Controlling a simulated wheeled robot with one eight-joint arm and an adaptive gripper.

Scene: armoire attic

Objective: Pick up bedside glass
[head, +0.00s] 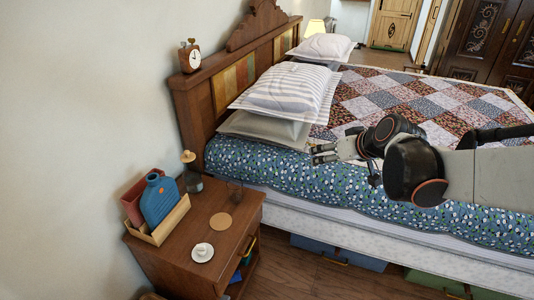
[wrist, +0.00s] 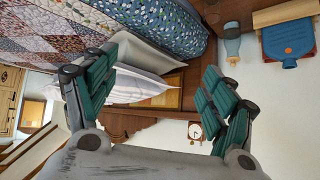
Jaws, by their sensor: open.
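The bedside glass (head: 235,191) is a clear, dark-looking tumbler on the wooden nightstand (head: 185,260), near its back right edge beside the bed. It stands to the right of a dark bottle with a tan top. My gripper (head: 322,154) is over the bed, to the right of the glass and well apart from it. In the wrist view my gripper (wrist: 163,62) shows its two green-padded fingers spread wide with nothing between them. I cannot make out the glass in the wrist view.
The nightstand also holds the dark bottle (head: 192,180), a blue hot-water bottle (head: 160,198) in a wooden tray (head: 170,228), a round coaster (head: 220,221) and a white cup on a saucer (head: 202,252). The bed (head: 300,185) with pillows (head: 285,88) adjoins it. A clock (head: 189,57) tops the headboard.

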